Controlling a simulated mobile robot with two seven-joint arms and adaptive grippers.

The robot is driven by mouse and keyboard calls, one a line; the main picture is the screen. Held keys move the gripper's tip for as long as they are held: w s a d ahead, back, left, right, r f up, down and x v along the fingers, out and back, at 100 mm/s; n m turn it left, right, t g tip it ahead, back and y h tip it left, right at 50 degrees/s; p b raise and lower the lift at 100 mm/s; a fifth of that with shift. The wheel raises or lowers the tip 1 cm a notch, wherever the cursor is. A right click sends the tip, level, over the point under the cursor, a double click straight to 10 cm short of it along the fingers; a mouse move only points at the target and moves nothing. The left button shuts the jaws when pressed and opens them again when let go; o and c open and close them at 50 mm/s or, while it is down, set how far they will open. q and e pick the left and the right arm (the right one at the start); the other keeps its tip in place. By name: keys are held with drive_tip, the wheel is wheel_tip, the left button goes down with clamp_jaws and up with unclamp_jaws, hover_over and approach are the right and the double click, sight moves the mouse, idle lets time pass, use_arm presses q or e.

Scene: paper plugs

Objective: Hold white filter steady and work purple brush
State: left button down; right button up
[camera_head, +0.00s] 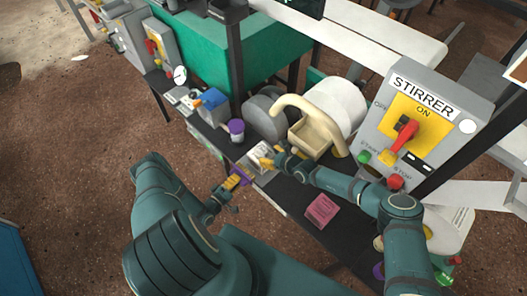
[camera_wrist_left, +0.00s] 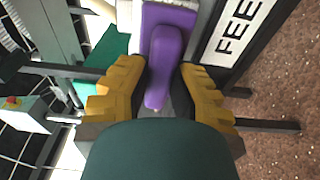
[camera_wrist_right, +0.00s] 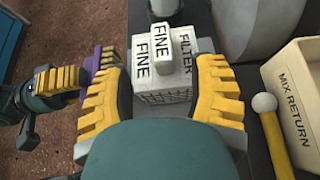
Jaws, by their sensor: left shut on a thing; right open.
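The white filter (camera_wrist_right: 178,72), lettered FINE and FILTER, stands on the dark bench; it also shows in the head view (camera_head: 259,158). My right gripper (camera_wrist_right: 165,92) is open, with its yellow fingers on either side of the filter's near part; contact is not clear. The purple brush (camera_wrist_left: 168,62) is between the yellow fingers of my left gripper (camera_wrist_left: 160,88), which is shut on its purple handle. In the head view, my left gripper (camera_head: 236,180) is at the bench's front edge, just left of the filter.
A pink block (camera_head: 321,210) lies to the right. The grey STIRRER box (camera_head: 420,125) stands at the far right.

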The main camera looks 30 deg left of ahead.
sight(267, 153)
drive_tip(key=shift+w+a+f, duration=0.1)
drive_tip(key=shift+a+f, duration=0.05)
drive_tip(key=shift+a, duration=0.15)
drive_tip(key=shift+w+a, duration=0.35)
drive_tip(key=shift+a, duration=0.15)
drive_tip(key=shift+x, duration=0.8)
drive_tip(key=shift+w+a+f, duration=0.15)
drive_tip(key=shift+a+f, duration=0.2)
drive_tip(key=shift+a, duration=0.2)
clamp_jaws()
drive_tip(key=shift+f, duration=0.1)
